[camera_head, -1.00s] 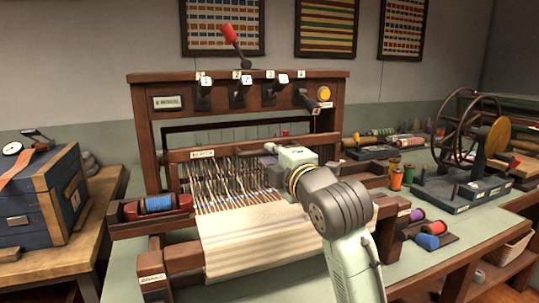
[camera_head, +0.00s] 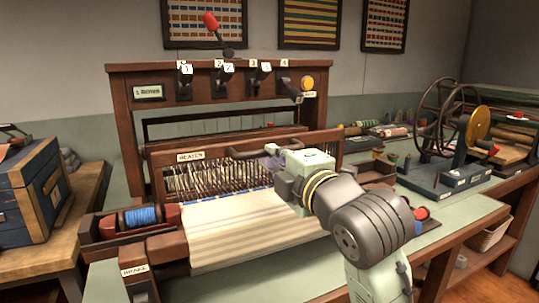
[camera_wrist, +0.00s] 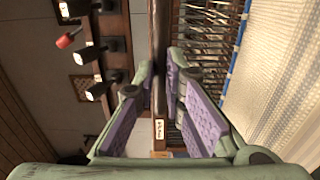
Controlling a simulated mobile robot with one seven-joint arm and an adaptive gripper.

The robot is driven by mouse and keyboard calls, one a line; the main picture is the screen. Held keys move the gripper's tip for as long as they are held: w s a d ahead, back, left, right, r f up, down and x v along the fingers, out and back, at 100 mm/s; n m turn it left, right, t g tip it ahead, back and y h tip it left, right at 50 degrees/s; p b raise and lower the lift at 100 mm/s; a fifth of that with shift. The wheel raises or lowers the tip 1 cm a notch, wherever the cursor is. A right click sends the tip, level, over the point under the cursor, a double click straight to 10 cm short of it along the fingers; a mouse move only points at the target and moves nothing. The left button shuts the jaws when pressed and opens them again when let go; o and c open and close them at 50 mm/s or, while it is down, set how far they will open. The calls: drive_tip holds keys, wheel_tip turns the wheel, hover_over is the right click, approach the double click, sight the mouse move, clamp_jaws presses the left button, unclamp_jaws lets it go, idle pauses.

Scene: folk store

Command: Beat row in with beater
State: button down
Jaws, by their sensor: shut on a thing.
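The loom's beater (camera_head: 177,158) is a dark wooden frame with a curved handle (camera_head: 238,152) along its top.
A red shuttle with blue yarn (camera_head: 140,218) rests in a tray at the loom's left. Levers with number tags (camera_head: 223,75) line the loom's top beam. A winding wheel (camera_head: 450,120) stands at right. A blue chest (camera_head: 32,195) is at left.

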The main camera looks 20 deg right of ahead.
drive_tip(key=s, duration=0.4)
drive_tip(key=shift+s, duration=0.1)
drive_tip(key=shift+b, duration=0.3)
drive_tip(key=c, duration=2.3)
unclamp_jaws()
drive_tip(key=o, duration=1.1)
drive_tip(key=s, duration=0.8)
drive_tip(key=shift+d, duration=0.2)
